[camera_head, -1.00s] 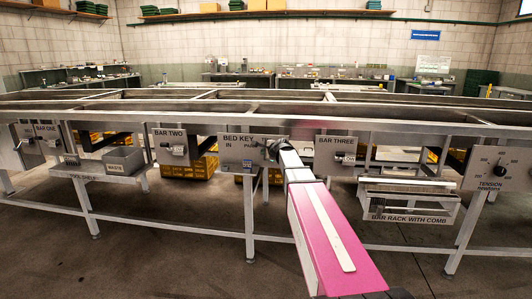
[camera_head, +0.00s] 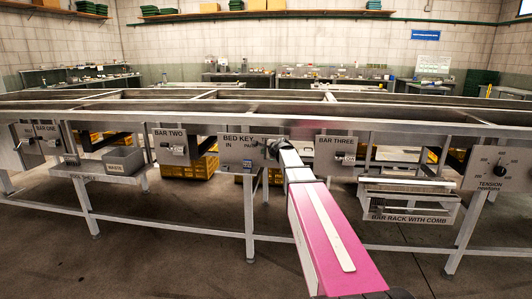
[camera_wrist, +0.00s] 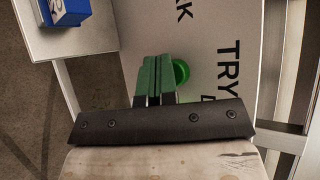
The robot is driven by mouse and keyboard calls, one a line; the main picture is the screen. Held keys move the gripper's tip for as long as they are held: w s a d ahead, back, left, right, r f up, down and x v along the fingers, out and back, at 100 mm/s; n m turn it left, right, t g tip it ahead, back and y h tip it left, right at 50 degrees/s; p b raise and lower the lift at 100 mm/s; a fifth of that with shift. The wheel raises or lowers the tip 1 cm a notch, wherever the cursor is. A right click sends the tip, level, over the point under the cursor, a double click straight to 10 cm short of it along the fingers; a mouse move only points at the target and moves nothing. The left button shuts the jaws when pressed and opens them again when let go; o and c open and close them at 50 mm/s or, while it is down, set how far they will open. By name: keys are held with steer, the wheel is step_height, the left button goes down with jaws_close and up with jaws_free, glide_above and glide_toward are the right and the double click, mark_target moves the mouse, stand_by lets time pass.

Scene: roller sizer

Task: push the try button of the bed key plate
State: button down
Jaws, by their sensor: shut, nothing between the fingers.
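The bed key plate (camera_head: 232,152) is a grey panel on the front of the long metal frame, marked BED KEY, IN and PARK. Its right part is hidden behind my arm. In the wrist view the plate (camera_wrist: 215,30) carries the word TRY beside a round green button (camera_wrist: 182,72). My gripper (camera_wrist: 158,60) has green fingers, shut and empty. The fingertips overlap the left edge of the button in this view. I cannot tell whether they touch it. In the head view my gripper is mostly hidden by my arm.
The bar two plate (camera_head: 172,147) is to the left and the bar three plate (camera_head: 335,154) to the right. The frame's rail (camera_head: 420,140) runs just above them. A blue block (camera_wrist: 68,12) sits near the plate's edge in the wrist view. Open floor lies in front.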

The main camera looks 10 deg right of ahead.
stand_by(0.6)
steer(key=shift+s+a, duration=0.25)
steer(key=shift+s, duration=0.55)
steer(key=s, duration=0.1)
steer(key=s+a, duration=0.1)
steer(key=s, duration=0.2)
steer(key=shift+s+a, duration=0.3)
steer(key=shift+s, duration=0.1)
stand_by(0.4)
steer(key=s+f+n+g+h, duration=0.1)
steer(key=s+f+n+g, duration=0.3)
steer(key=s+f, duration=0.4)
steer(key=s+f+n+g+h, duration=0.2)
steer(key=s+f+n+g, duration=0.2)
steer(key=s, duration=1.1)
steer(key=s+f+n+g+h, duration=0.1)
steer(key=s+f+n+g, duration=0.3)
steer(key=s+f+n, duration=0.5)
steer(key=s+f, duration=0.3)
steer(key=f, duration=0.2)
steer(key=shift+d+f+h, duration=0.15)
steer(key=shift+d+h, duration=0.25)
